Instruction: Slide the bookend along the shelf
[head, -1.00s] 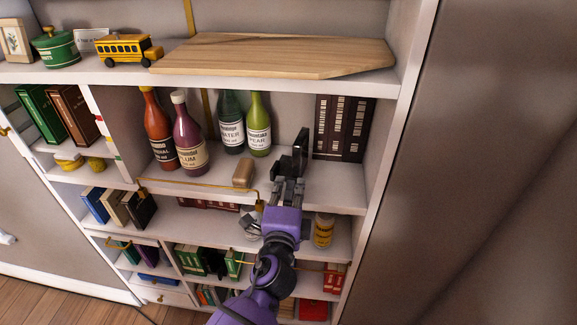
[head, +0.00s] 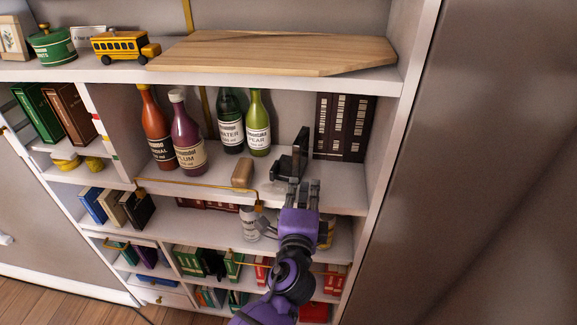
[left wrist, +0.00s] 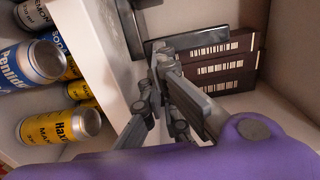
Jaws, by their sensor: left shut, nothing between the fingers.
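The black bookend (head: 301,150) stands upright on the shelf with the bottles, its flat base toward the left. A gap separates it from the dark books (head: 342,127) on its right. My left gripper (head: 302,184) is shut and empty at the shelf's front edge, just in front of the bookend. In the left wrist view the closed fingers (left wrist: 163,52) show near the bookend (left wrist: 190,43), with the dark books (left wrist: 220,67) beyond. I cannot tell whether the fingers touch the bookend. My right gripper is not in view.
Several bottles (head: 190,145) and a small brown block (head: 242,173) stand left of the bookend. A brass rail (head: 195,187) runs along the front at left. A wooden board (head: 275,53) lies on the shelf above. Cans (left wrist: 62,125) stand on the shelf below.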

